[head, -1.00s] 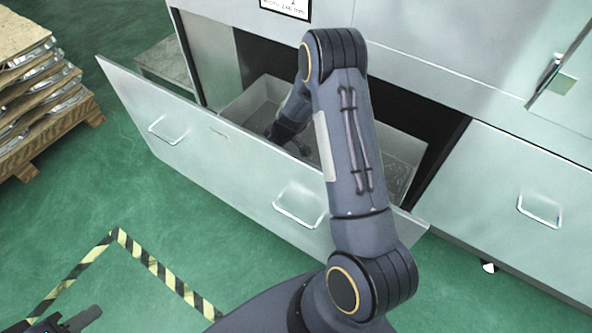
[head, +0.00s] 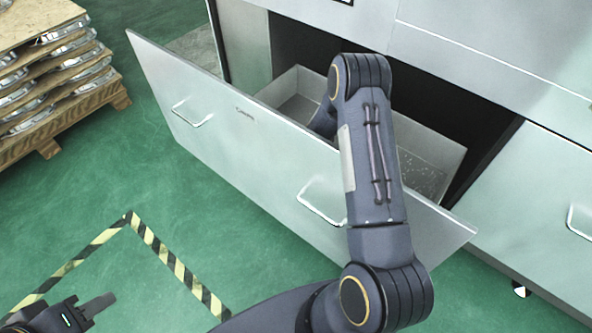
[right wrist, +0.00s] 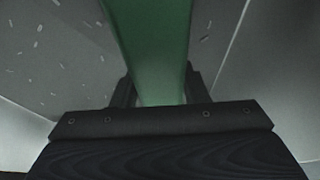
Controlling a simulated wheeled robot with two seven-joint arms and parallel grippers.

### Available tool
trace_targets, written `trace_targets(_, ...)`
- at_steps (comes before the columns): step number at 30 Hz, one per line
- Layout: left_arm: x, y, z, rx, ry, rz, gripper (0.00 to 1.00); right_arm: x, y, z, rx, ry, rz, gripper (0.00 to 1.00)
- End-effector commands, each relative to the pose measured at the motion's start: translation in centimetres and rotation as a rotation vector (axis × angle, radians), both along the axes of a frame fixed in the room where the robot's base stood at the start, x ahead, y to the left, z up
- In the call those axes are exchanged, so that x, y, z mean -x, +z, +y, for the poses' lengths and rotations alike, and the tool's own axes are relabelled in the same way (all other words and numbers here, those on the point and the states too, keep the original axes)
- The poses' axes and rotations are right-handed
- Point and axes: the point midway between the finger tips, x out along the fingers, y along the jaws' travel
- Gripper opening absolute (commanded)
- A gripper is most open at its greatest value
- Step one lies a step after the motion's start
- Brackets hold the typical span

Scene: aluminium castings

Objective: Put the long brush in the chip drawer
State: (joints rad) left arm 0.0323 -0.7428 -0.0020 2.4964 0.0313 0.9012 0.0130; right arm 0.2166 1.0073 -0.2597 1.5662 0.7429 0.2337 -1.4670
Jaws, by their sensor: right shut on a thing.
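The chip drawer (head: 240,150) is pulled open from the grey cabinet. Its tray shows behind the drawer front, with small specks on its floor at the right. My right arm reaches over the drawer front, and its gripper is hidden from the head view. In the right wrist view my right gripper (right wrist: 159,78) is shut on a long green piece, which I take for the long brush (right wrist: 152,40). Behind it is a grey surface with scattered chips; the brush's far end is out of frame. My left gripper (head: 82,312) is low at the left, away from the drawer, its jaw gap unclear.
A wooden pallet stack with metal castings (head: 60,80) stands at the upper left. A second closed drawer front (head: 530,210) is at the right. Yellow and black floor tape (head: 165,255) marks the green floor, which is clear in front of the drawer.

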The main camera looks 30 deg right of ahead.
Motion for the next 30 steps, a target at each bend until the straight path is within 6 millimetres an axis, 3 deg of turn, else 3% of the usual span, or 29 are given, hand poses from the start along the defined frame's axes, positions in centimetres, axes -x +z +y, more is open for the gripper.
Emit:
trace_targets(6, 0.0, -1.1, 0.0, 0.0, 0.0, 0.0, 0.36, 0.0, -3.1, -0.1, 0.001, -0.001, 0.001, 0.16)
trace_targets(17, 0.0, -1.4, 0.0, 0.0, 0.0, 0.0, 0.36, 0.0, -3.4, 0.0, 0.001, 0.0, 0.0, 0.16)
trace_targets(18, 0.0, -1.2, 0.0, 0.0, 0.0, 0.0, 0.36, 0.0, -3.3, 0.0, 0.001, 0.0, 0.001, 0.46)
trace_targets(21, 0.0, -1.2, 0.0, 0.0, 0.0, 0.0, 0.36, 0.0, -3.3, 0.0, 0.001, 0.0, 0.001, 0.59)
trace_targets(22, 0.0, -1.2, 0.0, 0.0, 0.0, 0.0, 0.36, 0.0, -3.3, 0.0, 0.0, 0.0, 0.001, 0.62)
trace_targets(30, 0.0, -1.1, 0.0, 0.0, 0.0, 0.0, 0.36, 0.0, -3.2, 0.0, 0.0, 0.0, 0.001, 0.62)
